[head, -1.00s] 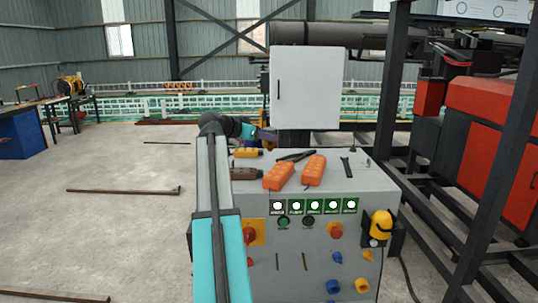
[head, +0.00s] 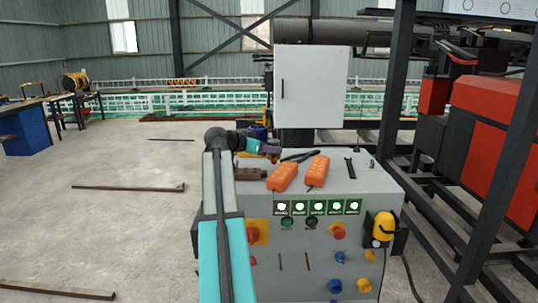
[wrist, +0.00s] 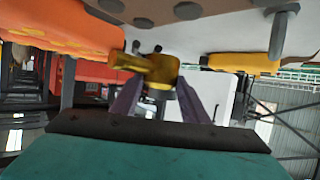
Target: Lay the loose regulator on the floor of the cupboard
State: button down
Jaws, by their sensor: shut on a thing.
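My gripper (wrist: 157,100) is shut on a brass-coloured fitting, which looks like the regulator (wrist: 158,72), between its purple fingers in the wrist view. In the head view my gripper (head: 270,149) is over the back left part of the grey console top, and the regulator is too small there to make out clearly. The cupboard (head: 308,85) is a white box behind the console. Its front looks shut, with a dark handle at the left. Its floor is hidden.
Two orange pendants (head: 283,177) (head: 317,171), a brown block (head: 250,174) and a dark wrench-like tool (head: 349,167) lie on the console (head: 345,190). A black steel frame (head: 398,80) stands at the right. Open floor lies at the left, with rusty bars (head: 128,187).

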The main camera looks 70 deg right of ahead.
jog(key=shift+f+p, duration=0.35)
jog(key=shift+f, duration=0.75)
jog(key=shift+f, duration=0.1)
jog(key=c, duration=1)
grip_release()
jog(key=shift+f, duration=0.1)
jog(key=shift+w+a, duration=0.15)
jog(key=shift+a, duration=0.2)
jog(key=b+v, duration=0.4)
jog(key=v, duration=0.6)
jog(key=shift+a+r, duration=0.2)
jog(key=shift+r, duration=0.1)
jog(key=shift+w+a+r, duration=0.2)
jog(key=shift+a+r, duration=0.05)
jog(key=shift+a, duration=0.1)
jog(key=shift+o, duration=0.3)
